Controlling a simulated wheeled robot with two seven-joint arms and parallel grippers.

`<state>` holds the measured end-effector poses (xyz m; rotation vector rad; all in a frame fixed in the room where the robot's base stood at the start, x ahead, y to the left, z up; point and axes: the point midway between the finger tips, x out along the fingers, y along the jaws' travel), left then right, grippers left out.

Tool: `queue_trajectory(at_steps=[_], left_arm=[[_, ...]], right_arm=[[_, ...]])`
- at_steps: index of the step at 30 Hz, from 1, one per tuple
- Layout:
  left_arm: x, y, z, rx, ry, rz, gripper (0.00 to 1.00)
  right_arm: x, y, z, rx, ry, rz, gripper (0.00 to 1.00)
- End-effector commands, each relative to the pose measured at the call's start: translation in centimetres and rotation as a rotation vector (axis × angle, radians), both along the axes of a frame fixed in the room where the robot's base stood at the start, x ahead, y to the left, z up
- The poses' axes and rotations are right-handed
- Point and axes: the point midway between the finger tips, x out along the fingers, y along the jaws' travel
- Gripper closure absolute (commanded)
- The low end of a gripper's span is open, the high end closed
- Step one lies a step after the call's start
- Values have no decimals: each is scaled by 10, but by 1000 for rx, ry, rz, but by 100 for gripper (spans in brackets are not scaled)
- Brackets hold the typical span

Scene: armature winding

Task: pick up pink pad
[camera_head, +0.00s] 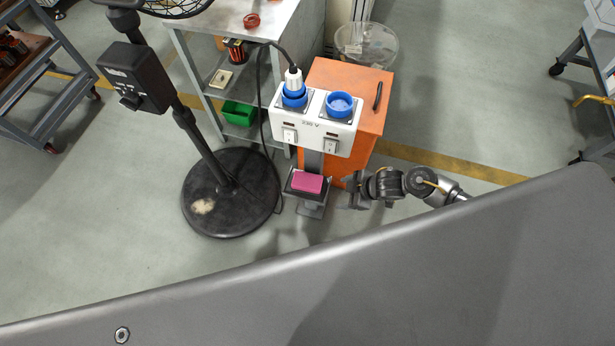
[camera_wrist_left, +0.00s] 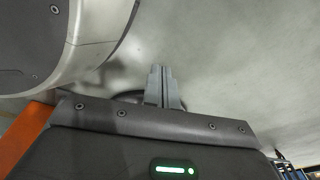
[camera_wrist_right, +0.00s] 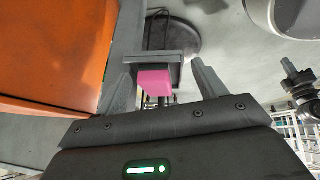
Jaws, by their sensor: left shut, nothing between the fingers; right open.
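The pink pad (camera_head: 307,183) lies on a small dark tray (camera_head: 292,191) below the white socket box in the head view. It also shows in the right wrist view (camera_wrist_right: 155,82), on the near part of the tray (camera_wrist_right: 171,60). My right gripper (camera_head: 350,194) is just right of the tray in the head view. In the right wrist view its fingers (camera_wrist_right: 163,85) are spread, with the pad seen between them and nothing gripped. My left gripper is outside the head view. In the left wrist view its fingers (camera_wrist_left: 162,86) are together and empty.
The white socket box (camera_head: 314,122) and orange cabinet (camera_head: 352,82) stand just behind the tray. A black round stand base (camera_head: 232,192) is close on the left. A grey shelf table (camera_head: 215,60) is behind. Open floor (camera_head: 440,100) lies to the right.

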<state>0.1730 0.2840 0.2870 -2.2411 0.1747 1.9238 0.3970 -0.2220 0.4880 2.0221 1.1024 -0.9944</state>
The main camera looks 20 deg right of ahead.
Motion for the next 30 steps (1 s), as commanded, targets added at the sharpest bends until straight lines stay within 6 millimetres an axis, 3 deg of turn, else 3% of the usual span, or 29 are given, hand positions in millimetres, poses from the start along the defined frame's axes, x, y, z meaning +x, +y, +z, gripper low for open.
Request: queue_trajectory(at_steps=[3,8,22,30], left_arm=[[-13,5,-6,5,8,-2,100],[-17,7,-9,6,9,-3,100],[-19,8,-11,7,11,-3,100],[-18,8,-10,7,9,-3,100]], right_arm=[[1,-12,1,0,19,34,30],[0,-15,-1,2,27,45,30],[46,43,0,4,24,42,30],[53,52,-1,2,25,42,30]])
